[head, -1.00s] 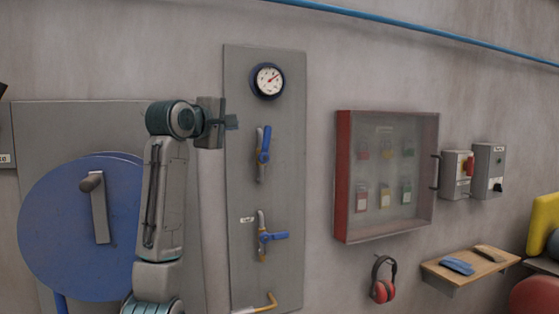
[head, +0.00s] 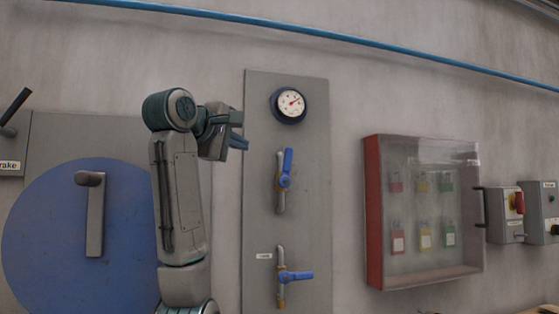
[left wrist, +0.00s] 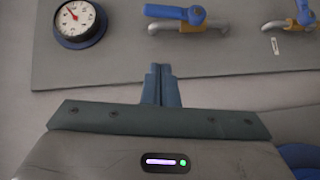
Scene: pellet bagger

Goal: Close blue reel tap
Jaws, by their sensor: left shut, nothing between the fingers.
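Two taps with blue lever handles are on a grey wall panel (head: 258,200). The upper tap (head: 285,178) has its handle upright, in line with its pipe; it also shows in the left wrist view (left wrist: 180,15). The lower tap (head: 295,277) has its handle pointing right, across its pipe; it also shows in the left wrist view (left wrist: 302,16). A small label sits beside the lower tap, too small to read. My left gripper (head: 240,139) is shut and empty, left of the upper tap and apart from it. Its closed fingers (left wrist: 161,84) point toward the panel. My right gripper is not in view.
A pressure gauge (head: 289,103) is above the upper tap. A big blue reel disc (head: 60,235) with a crank handle (head: 95,215) is at left, partly behind my left arm. A red-sided padlock cabinet (head: 373,210) and switch boxes (head: 505,215) are at right.

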